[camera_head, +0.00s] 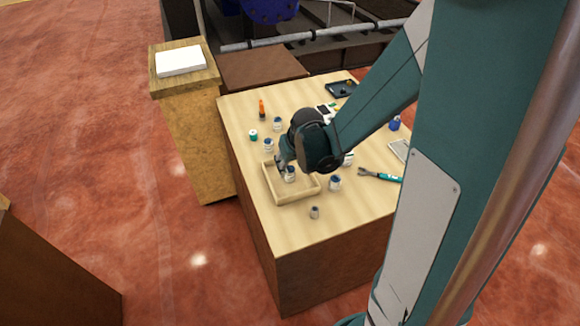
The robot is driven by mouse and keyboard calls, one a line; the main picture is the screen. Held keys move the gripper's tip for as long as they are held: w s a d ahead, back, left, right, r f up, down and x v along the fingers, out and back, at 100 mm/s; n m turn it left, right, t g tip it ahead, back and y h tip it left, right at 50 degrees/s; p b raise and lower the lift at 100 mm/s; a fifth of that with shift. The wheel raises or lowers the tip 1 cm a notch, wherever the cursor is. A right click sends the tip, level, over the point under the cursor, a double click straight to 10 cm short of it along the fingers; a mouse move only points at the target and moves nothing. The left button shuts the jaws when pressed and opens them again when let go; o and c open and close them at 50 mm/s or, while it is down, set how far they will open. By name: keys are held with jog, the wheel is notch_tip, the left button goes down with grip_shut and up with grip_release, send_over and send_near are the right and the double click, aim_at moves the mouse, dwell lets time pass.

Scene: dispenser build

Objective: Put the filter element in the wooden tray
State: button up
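The wooden tray (292,191) sits near the left front of the light wooden worktop. A small whitish cylinder with a dark top (290,174) stands in or just over the tray, right beside my gripper (284,163). Several similar small cylinders are on the worktop, so I cannot tell which one is the filter element. My gripper points down at the tray's far part, and my wrist covers some of it. The fingers are small and dark, and I cannot tell whether they hold the cylinder.
Similar cylinders stand right of the tray (335,183), in front of it (314,212) and behind it (268,145). A teal-handled tool (380,175) lies to the right. An orange bottle (262,111) and a dark tray (341,89) are farther back.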

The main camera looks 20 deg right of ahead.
jog(key=v, duration=0.9)
dwell(0.4)
jog(key=shift+s+r, duration=0.1)
jog(key=shift+r, duration=0.05)
dwell(0.5)
jog(key=s+a+r+t, duration=0.1)
jog(key=s+a+r, duration=0.2)
jog(key=s+r, duration=0.4)
jog(key=s+a+r+t, duration=0.1)
jog(key=s+a+r, duration=0.2)
jog(key=s+r, duration=0.4)
jog(key=shift+s+t, duration=0.4)
jog(key=shift+s, duration=1.9)
jog(key=shift+f, duration=0.1)
